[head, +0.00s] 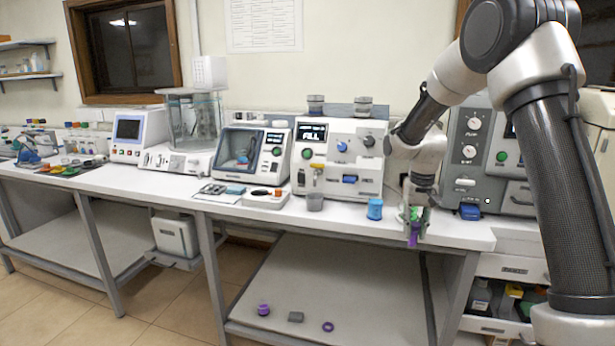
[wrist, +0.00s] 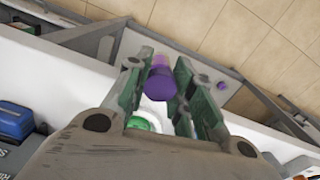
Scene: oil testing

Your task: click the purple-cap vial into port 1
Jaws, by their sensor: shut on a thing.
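My gripper (head: 414,222) hangs over the front edge of the white bench, right of the blue cup. It is shut on the purple-cap vial (head: 413,239), whose purple part shows below the fingers. In the wrist view the vial's purple end (wrist: 161,86) sits between the green-padded fingers of my gripper (wrist: 160,78); a paler purple part shows beyond it. The rest of the vial is hidden. I cannot make out which opening is port 1.
A blue cup (head: 375,209) and a grey cup (head: 314,202) stand near the bench's front. Behind them is a white machine (head: 338,170) reading FILL. A blue block (head: 469,211) lies to the right. On the lower shelf lie purple pieces (head: 263,309) and a grey block (head: 296,317).

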